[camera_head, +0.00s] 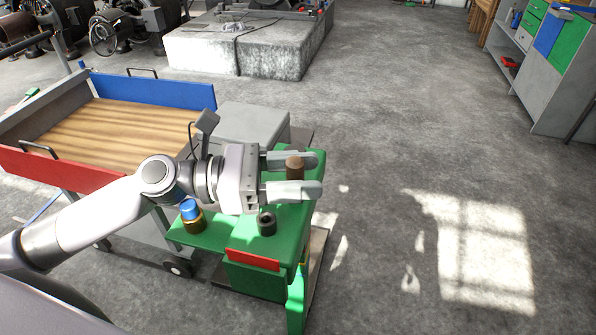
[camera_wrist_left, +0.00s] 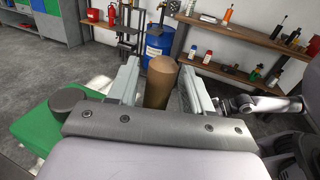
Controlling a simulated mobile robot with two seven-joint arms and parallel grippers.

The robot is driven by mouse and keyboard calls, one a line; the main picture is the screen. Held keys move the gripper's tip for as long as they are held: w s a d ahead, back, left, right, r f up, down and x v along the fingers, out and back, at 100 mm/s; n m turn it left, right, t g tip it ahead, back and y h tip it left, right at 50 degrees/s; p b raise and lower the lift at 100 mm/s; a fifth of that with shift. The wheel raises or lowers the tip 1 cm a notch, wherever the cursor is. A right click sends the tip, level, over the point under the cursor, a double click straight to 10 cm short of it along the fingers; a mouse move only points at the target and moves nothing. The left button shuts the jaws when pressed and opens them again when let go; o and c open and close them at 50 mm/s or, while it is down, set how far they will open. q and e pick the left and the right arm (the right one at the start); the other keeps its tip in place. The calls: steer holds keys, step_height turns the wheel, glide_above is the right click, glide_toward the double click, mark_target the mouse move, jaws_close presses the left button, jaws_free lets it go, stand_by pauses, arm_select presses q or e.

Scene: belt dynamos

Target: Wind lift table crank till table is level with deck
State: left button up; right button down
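A brown cylindrical crank handle (camera_head: 294,168) stands upright over the green stand (camera_head: 205,236). My left gripper (camera_head: 292,175) is open, with one finger on each side of the handle. In the left wrist view the handle (camera_wrist_left: 160,82) stands between the fingers, with a gap visible on both sides. The crank arm under the handle is hidden. The wood-floored deck (camera_head: 115,125) is at the left, with red and blue end boards. I cannot tell their height difference. What looks like my right gripper (camera_wrist_left: 240,103) shows at the right of the left wrist view; its fingers are unclear.
A black cylinder (camera_head: 267,223) and a blue-topped brass piece (camera_head: 191,215) stand on the green stand near my left gripper. A grey box (camera_head: 255,118) is behind my wrist. The floor to the right is clear. Shelves (camera_wrist_left: 250,75) stand beyond in the left wrist view.

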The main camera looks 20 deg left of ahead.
stand_by(0.3)
arm_select(q)
step_height(320, 180, up, 20)
steer(key=p, duration=0.3)
steer(key=shift+p, duration=0.4)
